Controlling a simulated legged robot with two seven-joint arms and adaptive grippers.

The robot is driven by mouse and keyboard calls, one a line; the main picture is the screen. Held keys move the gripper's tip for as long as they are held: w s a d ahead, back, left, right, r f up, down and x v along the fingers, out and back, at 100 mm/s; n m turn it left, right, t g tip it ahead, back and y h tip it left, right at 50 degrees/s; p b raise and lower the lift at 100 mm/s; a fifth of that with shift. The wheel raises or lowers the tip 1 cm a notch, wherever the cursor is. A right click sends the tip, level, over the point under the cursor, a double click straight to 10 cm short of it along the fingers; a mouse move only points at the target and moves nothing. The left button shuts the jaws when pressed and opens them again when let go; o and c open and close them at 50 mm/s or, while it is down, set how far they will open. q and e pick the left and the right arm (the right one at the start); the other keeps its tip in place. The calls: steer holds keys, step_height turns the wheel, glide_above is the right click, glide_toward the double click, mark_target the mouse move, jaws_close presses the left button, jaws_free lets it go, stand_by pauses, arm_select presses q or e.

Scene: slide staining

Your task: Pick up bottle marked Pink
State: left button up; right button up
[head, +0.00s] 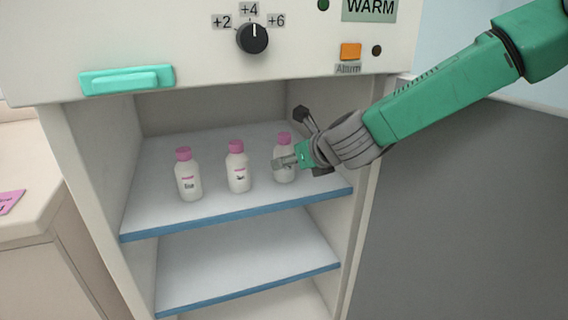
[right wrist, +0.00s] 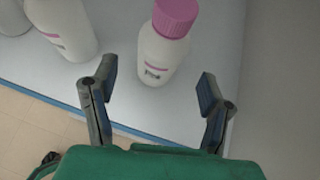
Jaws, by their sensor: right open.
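Several small white bottles stand upright on the upper shelf, and the three in the head view have pink caps: a left bottle (head: 189,178), a middle bottle (head: 238,170) and a right bottle (head: 284,172). Their label text is too small to read surely. My right gripper (head: 290,162) reaches in from the right at the right bottle. In the right wrist view, my right gripper (right wrist: 155,95) is open, and the right bottle (right wrist: 162,55) stands just beyond and between its fingertips. The middle bottle (right wrist: 62,25) is to the left, outside the left finger. My left gripper is not in view.
The upper shelf (head: 235,216) has a blue front edge; a lower shelf (head: 250,262) below it is empty. The cabinet's right side wall is close to my right gripper. Above are a dial (head: 252,38), an orange alarm button (head: 350,51) and a green handle (head: 127,79).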

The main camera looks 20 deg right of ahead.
steer(key=b+x, duration=0.1)
steer(key=x, duration=0.4)
steer(key=shift+w, duration=0.15)
steer(key=c, duration=1.4)
